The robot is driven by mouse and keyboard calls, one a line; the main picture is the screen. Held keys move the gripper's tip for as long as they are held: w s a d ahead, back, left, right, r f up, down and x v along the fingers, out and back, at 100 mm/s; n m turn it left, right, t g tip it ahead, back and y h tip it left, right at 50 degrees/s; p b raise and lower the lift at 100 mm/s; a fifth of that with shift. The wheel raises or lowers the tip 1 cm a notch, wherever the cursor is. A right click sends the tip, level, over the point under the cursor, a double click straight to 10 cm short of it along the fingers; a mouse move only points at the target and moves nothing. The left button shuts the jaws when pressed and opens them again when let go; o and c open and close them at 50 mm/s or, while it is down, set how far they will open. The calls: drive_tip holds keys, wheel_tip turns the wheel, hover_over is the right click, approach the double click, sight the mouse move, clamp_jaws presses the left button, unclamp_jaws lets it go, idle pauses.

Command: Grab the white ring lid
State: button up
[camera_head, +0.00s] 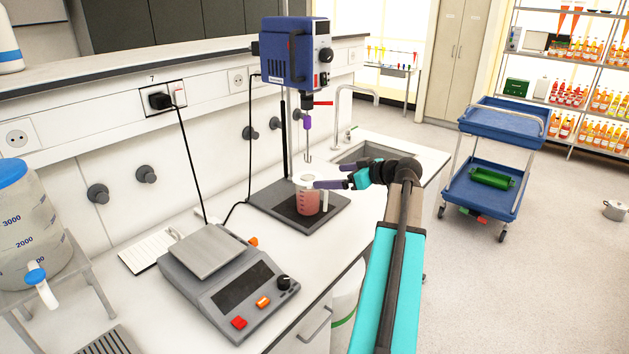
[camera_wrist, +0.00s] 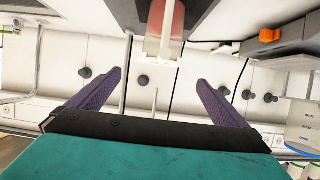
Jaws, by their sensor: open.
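A clear beaker (camera_head: 307,202) with pink-red liquid stands on the dark base plate of the stirrer. A white ring (camera_head: 306,179), which looks like the ring lid, sits around its top; its edges are too small to tell apart from the beaker rim. My gripper (camera_head: 327,184) is open, at the right side of the beaker near rim height. In the wrist view my two purple fingers (camera_wrist: 160,78) are spread with nothing between them. The beaker (camera_wrist: 170,18) shows beyond the fingertips, upside down. I cannot tell whether a finger touches it.
The blue overhead stirrer (camera_head: 292,55) hangs above, its thin shaft (camera_head: 308,145) coming down close over the beaker. A vertical rod stands behind it. A scale (camera_head: 228,280) is at the front left, and a sink (camera_head: 365,153) lies behind my arm. A blue cart (camera_head: 497,150) stands right.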

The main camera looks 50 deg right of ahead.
sight(319, 176)
drive_tip(key=shift+p+x, duration=0.45)
drive_tip(key=shift+x, duration=1.7)
drive_tip(key=shift+w, duration=0.1)
drive_tip(key=shift+p+x, duration=1.1)
drive_tip(key=shift+x, duration=0.2)
drive_tip(key=shift+p+x, duration=0.35)
drive_tip(key=shift+x, duration=0.85)
drive_tip(key=c, duration=1.1)
drive_tip(key=shift+c, duration=0.2)
